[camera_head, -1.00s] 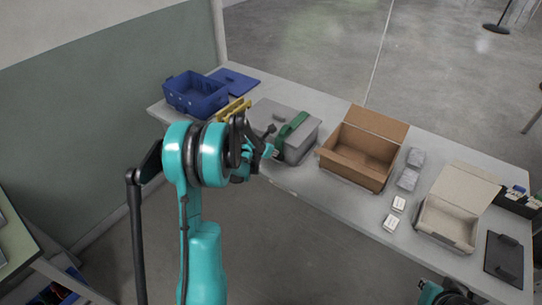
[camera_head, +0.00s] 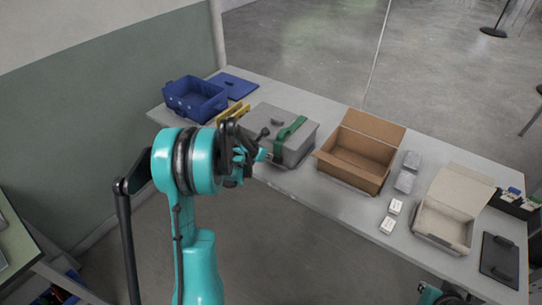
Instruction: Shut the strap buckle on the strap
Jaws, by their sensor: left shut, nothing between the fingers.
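A green strap (camera_head: 291,128) runs over the lid and down the front of a closed grey box (camera_head: 298,150) on the table. The strap's buckle is too small to make out, and the strap's lower front end is unclear. My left gripper (camera_head: 264,155) is at the front left of the grey box, close to the strap's front part. Its fingers are shut with nothing between them; I cannot tell whether they touch the box. My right gripper (camera_head: 446,297) shows only in part at the bottom edge, and its fingers are unclear.
A blue crate (camera_head: 196,101), its blue lid (camera_head: 234,86) and a yellow object (camera_head: 233,114) are to the left. An open cardboard box (camera_head: 357,157), grey packs (camera_head: 407,172), small white boxes (camera_head: 388,225) and an open pale box (camera_head: 447,216) are to the right.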

